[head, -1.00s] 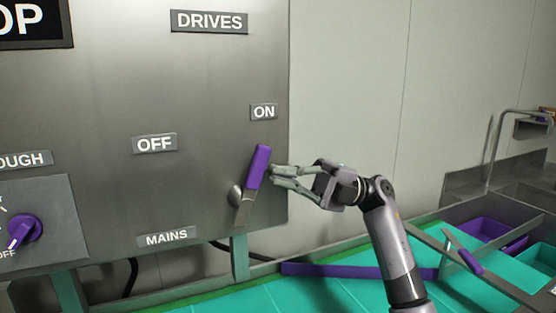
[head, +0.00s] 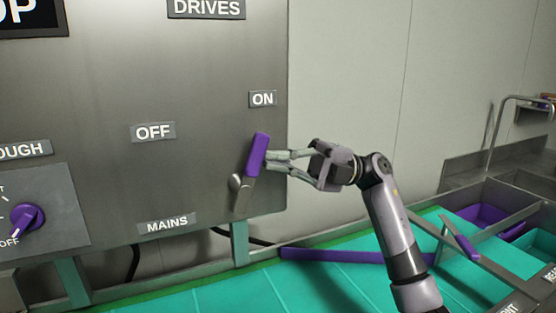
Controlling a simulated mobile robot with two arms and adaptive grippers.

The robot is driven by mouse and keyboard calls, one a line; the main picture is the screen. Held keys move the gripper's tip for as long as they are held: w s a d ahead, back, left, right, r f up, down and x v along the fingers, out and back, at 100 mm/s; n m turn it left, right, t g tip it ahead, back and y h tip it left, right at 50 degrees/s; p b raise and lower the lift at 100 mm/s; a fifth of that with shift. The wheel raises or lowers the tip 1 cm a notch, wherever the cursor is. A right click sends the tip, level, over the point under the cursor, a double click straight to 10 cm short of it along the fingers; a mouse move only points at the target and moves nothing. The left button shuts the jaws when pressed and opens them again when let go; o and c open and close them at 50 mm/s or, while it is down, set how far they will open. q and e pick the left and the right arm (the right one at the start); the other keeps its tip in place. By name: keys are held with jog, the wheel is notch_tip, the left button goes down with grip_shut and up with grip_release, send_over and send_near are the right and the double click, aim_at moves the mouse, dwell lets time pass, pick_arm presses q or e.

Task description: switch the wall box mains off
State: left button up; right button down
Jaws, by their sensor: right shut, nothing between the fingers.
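The wall box (head: 110,100) is a grey metal panel filling the left of the head view. Its mains lever has a purple handle (head: 254,155) on a metal arm and pivot, above the MAINS label (head: 167,224). The lever points up and slightly right, towards the ON label (head: 262,99). The OFF label (head: 153,132) is up and to the left of the lever. My right gripper (head: 270,160) is shut and empty, its fingertips right beside the handle's right side; I cannot tell whether they touch it. My left gripper is out of view.
A purple rotary knob (head: 27,217) sits on the panel at the left, above an OFF mark. Below is a teal surface (head: 330,285) with a purple bar (head: 345,256). Purple and teal bins (head: 482,214) stand at the right. The panel between the lever and OFF label is clear.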

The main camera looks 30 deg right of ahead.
aim_at(250, 148)
jog(key=shift+r, duration=0.1)
jog(key=shift+a+r+h, duration=0.1)
jog(key=shift+h, duration=0.2)
jog(key=shift+a+r+p, duration=0.3)
jog(key=shift+a, duration=0.05)
jog(key=shift+r+x, duration=0.2)
jog(key=shift+x, duration=0.55)
jog(key=shift+r+x, duration=0.15)
jog(key=shift+x, duration=0.6)
jog(key=shift+a+r, duration=0.1)
jog(key=shift+a, duration=0.6)
